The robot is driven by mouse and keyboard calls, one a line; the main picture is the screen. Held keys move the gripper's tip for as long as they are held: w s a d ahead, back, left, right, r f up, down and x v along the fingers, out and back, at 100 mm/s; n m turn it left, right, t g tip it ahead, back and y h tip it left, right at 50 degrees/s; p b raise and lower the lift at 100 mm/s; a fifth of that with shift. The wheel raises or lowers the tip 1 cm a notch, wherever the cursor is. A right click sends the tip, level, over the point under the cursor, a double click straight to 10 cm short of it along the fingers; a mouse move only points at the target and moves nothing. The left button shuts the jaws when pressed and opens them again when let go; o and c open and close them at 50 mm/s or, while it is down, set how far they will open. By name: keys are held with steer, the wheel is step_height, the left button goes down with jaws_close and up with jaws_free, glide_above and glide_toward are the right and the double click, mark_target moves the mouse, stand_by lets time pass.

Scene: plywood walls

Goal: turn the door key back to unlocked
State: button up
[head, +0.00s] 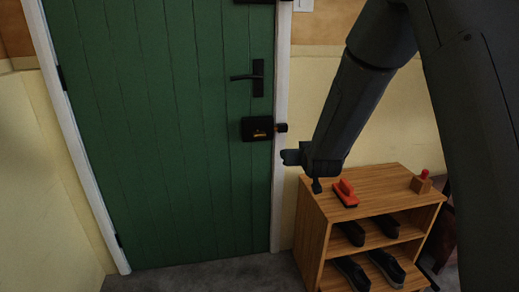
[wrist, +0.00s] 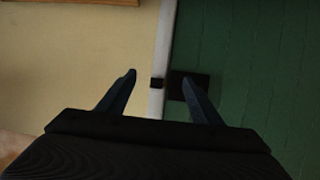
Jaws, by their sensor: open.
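The green door (head: 160,130) is shut in its white frame. A black lock box (head: 257,128) with a small yellow-orange key or marking (head: 260,134) sits on the door below the black handle (head: 258,78). The key's turn is too small to tell. My gripper (head: 300,168) is open and empty, to the right of and below the lock, apart from it. In the wrist view the open jaws (wrist: 159,77) point towards the door's edge. The dark lock box (wrist: 194,86) is partly hidden behind the right finger; no key can be made out there.
A black keeper (head: 281,127) sits on the frame beside the lock. A wooden shoe rack (head: 385,185) stands below my gripper, bearing a red-orange brush (head: 346,193) and a wooden block with a red top (head: 421,182). Shoes lie on its shelves. The floor before the door is clear.

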mark_target(260, 137)
steer(key=w+a+f+n+t+y+b, duration=0.1)
steer(key=w+a+f+t+y+b, duration=0.25)
steer(key=w+a+t+b, duration=0.7)
steer(key=shift+w+a+r+g, duration=0.35)
steer(key=shift+w+a+r, duration=0.2)
steer(key=shift+w, duration=0.3)
steer(key=shift+w+a+r+g, duration=0.35)
steer(key=shift+w+a+r, duration=0.15)
steer(key=shift+w+r, duration=0.25)
steer(key=shift+w+a+r+g, duration=0.35)
steer(key=shift+w+a+r, duration=0.2)
steer(key=shift+w, duration=0.35)
steer(key=c, duration=1.1)
steer(key=shift+o, duration=0.2)
